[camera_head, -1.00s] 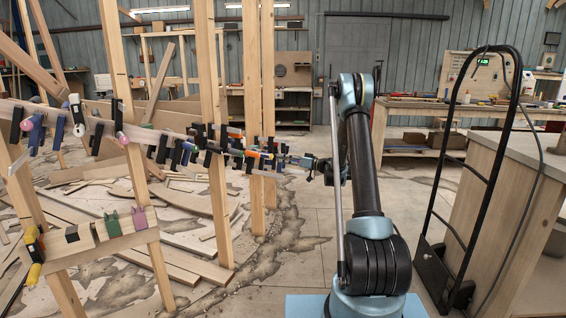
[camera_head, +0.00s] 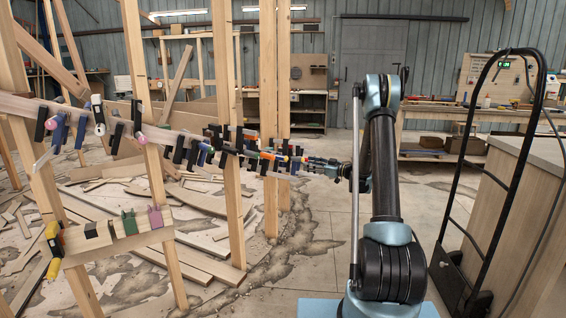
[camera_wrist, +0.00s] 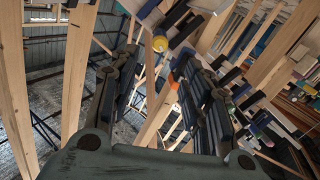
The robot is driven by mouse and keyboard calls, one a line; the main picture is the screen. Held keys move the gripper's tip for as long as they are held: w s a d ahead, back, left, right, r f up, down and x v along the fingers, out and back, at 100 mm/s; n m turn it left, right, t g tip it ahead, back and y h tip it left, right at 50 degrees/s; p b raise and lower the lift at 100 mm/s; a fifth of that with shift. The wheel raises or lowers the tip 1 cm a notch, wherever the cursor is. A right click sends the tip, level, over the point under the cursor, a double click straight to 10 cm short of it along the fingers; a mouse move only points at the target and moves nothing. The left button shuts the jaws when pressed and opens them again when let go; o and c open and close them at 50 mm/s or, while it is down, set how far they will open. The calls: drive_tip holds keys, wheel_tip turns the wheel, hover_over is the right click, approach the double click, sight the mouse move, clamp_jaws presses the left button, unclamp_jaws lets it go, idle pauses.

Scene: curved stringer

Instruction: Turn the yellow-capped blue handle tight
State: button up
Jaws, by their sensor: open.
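A yellow round cap (camera_wrist: 160,43) shows near the top middle of the wrist view, with a blue piece just to its right; I cannot tell for sure that they are one handle. My gripper (camera_wrist: 161,62) is open, its two dark fingers spread on either side below the cap. No contact with the cap can be made out. In the head view my gripper (camera_head: 318,164) points left at the right end of the clamp row, close to small orange and blue clamp parts (camera_head: 284,153). The yellow cap is too small to pick out there.
A long curved wooden stringer (camera_head: 180,130) with several clamps runs across upright wooden posts (camera_head: 233,200). A lower board (camera_head: 120,235) holds more clamps. Planks lie on the cracked floor. A black hand truck (camera_head: 490,180) and a workbench (camera_head: 535,200) stand on the right.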

sight(282, 158)
drive_tip(key=x, duration=1.7)
drive_tip(key=shift+d, duration=0.1)
clamp_jaws()
